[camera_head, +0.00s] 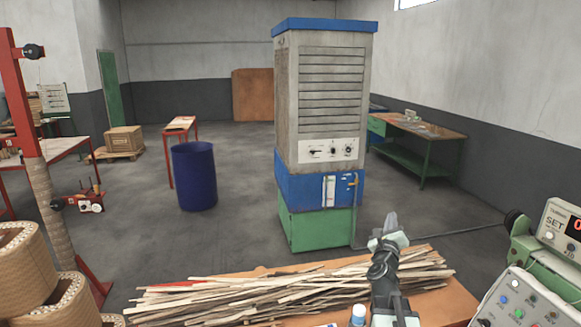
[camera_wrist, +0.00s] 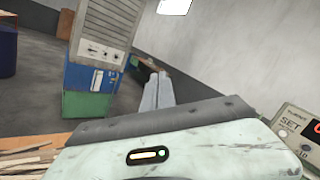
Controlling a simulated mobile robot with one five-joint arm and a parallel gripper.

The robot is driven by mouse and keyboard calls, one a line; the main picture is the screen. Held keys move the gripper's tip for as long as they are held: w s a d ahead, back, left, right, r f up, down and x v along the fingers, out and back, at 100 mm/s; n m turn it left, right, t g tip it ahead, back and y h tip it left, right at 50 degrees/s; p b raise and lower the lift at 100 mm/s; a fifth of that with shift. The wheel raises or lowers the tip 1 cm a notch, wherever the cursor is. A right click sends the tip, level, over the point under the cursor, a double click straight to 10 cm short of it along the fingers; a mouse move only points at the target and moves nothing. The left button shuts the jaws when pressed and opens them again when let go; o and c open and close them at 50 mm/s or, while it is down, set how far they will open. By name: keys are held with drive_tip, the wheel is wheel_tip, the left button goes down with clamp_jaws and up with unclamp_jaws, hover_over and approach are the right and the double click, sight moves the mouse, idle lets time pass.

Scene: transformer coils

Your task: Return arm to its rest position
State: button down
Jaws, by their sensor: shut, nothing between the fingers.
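My gripper (camera_head: 391,222) is at the lower right of centre in the head view, at the end of my raised arm. Its fingers are together and point upward, away from me, with nothing between them. In the wrist view the closed fingers (camera_wrist: 157,92) show above the pale gripper housing. The arm stands over a wooden bench (camera_head: 445,304). The fingers appear clear of the objects around them.
Thin wood strips (camera_head: 270,290) cover the bench left of my arm. A tall grey, blue and green cabinet (camera_head: 320,115) stands ahead. Control boxes (camera_head: 525,300) are close at right, wound coils (camera_head: 40,275) at left. A blue barrel (camera_head: 194,178) stands on open floor.

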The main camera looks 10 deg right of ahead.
drive_tip(key=w+a+f+n+y+b, duration=0.1)
drive_tip(key=w+a+f+n+y, duration=0.2)
drive_tip(key=a, duration=0.4)
drive_tip(key=w+a+f+n+y, duration=0.1)
drive_tip(key=a+f+n+y, duration=0.25)
drive_tip(key=a+n, duration=0.3)
drive_tip(key=s+a+f+n+g+y+b, duration=0.1)
drive_tip(key=a+f+n+g+y, duration=0.2)
drive_tip(key=a+f+n, duration=0.45)
drive_tip(key=s+a+f+n+g+y+b, duration=0.1)
drive_tip(key=s+a+f+n+g+y, duration=0.25)
drive_tip(key=a, duration=0.65)
drive_tip(key=s+f+n+g+h, duration=0.1)
drive_tip(key=s+f+n+g, duration=0.4)
drive_tip(key=s+f+n, duration=0.45)
drive_tip(key=s+d+f+n+g+h, duration=0.2)
drive_tip(key=s+d+f+n+g, duration=0.1)
drive_tip(key=s, duration=0.7)
drive_tip(key=f+n+g, duration=0.1)
drive_tip(key=f+g, duration=0.1)
drive_tip(key=g, duration=0.1)
drive_tip(key=shift+n, duration=0.4)
drive_tip(key=shift+d, duration=0.1)
